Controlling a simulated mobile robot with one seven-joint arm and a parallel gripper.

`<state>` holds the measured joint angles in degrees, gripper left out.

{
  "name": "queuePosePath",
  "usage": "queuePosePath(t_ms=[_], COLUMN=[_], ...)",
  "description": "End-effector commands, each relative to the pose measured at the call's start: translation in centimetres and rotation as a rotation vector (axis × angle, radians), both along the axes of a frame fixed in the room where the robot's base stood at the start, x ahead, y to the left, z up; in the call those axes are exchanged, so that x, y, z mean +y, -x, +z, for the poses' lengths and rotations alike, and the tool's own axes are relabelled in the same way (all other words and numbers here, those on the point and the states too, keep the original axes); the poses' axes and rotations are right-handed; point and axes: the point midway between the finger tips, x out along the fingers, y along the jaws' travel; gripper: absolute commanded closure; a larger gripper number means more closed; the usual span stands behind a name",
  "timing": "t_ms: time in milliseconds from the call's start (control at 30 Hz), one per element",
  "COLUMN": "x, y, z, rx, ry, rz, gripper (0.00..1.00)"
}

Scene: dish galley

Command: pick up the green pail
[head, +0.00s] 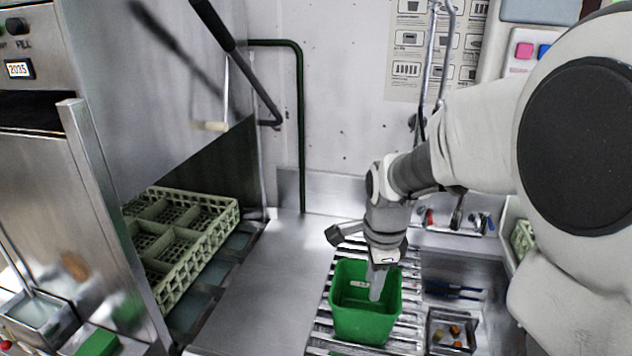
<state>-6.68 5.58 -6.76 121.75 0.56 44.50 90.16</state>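The green pail (362,325) stands upright on a slatted metal drainboard (322,325), at the lower middle of the head view. It is square-mouthed, and its open top faces up. My gripper (376,294) points down at the pail, its light grey tip showing against the pail's mouth and inner wall. I cannot tell how deep the tip reaches or whether it touches the pail. The fingers overlap in this view, so their gap is hidden.
A pale green dish rack (215,235) sits at left by the steel machine (35,180). A bare steel counter (262,285) lies between rack and drainboard. Right of the pail are a small tray (438,342) with scraps and dark blue utensils (455,290). A faucet hose (428,70) hangs behind.

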Motion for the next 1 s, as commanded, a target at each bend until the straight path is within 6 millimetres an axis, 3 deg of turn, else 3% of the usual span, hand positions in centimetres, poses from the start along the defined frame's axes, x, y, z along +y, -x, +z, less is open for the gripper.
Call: queuePosePath(t_ms=[100, 300, 800, 1000], x=[0.0, -0.1, -0.3, -0.4], y=[-1.3, -2.1, -2.9, -3.1], z=[-1.4, -3.0, -12.2, -14.4], rx=[0.036, 0.055, 0.059, 0.055], ry=[-0.007, -0.011, -0.011, -0.011], rz=[-0.151, -0.266, -0.274, -0.274], gripper=[0.61, 0.61, 0.61, 0.61])
